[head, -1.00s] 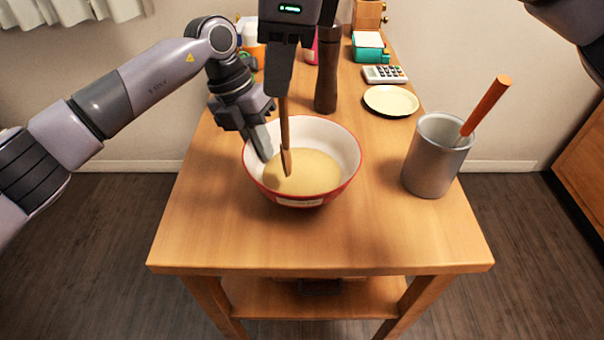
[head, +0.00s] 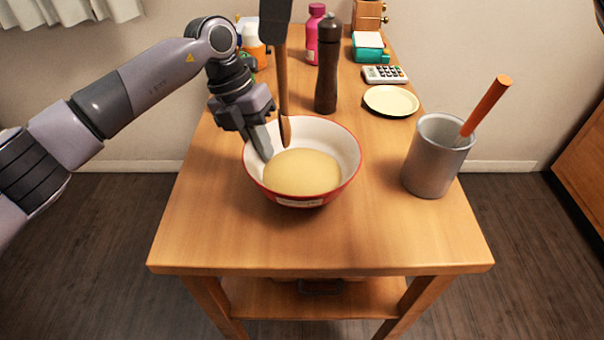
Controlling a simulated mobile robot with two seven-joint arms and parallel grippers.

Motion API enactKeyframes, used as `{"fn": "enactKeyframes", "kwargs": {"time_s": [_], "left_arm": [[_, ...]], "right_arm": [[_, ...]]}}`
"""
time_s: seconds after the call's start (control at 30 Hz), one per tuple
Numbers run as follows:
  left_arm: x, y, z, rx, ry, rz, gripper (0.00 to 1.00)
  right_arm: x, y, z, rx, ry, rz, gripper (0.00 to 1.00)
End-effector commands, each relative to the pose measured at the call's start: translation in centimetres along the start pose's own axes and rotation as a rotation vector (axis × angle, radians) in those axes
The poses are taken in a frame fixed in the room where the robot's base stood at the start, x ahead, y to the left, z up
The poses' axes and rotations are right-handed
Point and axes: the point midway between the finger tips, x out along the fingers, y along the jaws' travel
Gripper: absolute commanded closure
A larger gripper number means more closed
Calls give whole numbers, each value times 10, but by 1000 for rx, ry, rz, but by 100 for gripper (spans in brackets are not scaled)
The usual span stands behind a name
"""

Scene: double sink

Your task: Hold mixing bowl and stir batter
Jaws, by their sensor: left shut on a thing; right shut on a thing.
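The red mixing bowl (head: 346,181) with a white inside stands upright on the wooden table and holds pale yellow batter (head: 302,172). My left gripper (head: 259,138) is shut on the bowl's left rim, one finger inside the wall. My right gripper (head: 275,28) comes in at the top edge, above the bowl, and is shut on the handle of a wooden spoon (head: 283,95). The spoon hangs near upright. Its lower end shows against the bowl's white inner wall, at the far edge of the batter; it appears clear of the batter. Most of the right arm is out of view.
A grey metal canister (head: 432,160) with an orange-brown handled tool (head: 486,105) stands at the right. Behind are a cream plate (head: 391,101), calculator (head: 385,74), dark pepper mill (head: 327,65), pink bottle (head: 313,35) and orange-and-white bottle (head: 254,45). The table front (head: 320,240) is clear.

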Motion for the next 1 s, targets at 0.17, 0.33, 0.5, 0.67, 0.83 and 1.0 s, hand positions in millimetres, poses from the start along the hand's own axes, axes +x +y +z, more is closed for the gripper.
{"fn": "enactKeyframes", "kwargs": {"time_s": [0.17,0.33,0.5,0.67,0.83,1.0], "left_arm": [[0,0,0,0,-1,-1,79],[0,0,0,0,-1,0,63],[-1,0,0,0,-1,0,63],[-14,0,1,0,-3,1,63],[-48,0,1,0,-6,1,63],[-84,0,1,-1,-5,0,63]], "right_arm": [[0,0,0,0,0,0,100],[0,0,0,0,0,0,100],[0,0,0,1,0,0,100],[0,0,0,1,0,0,100],[0,0,0,1,0,0,100],[0,0,0,1,0,0,100]]}}
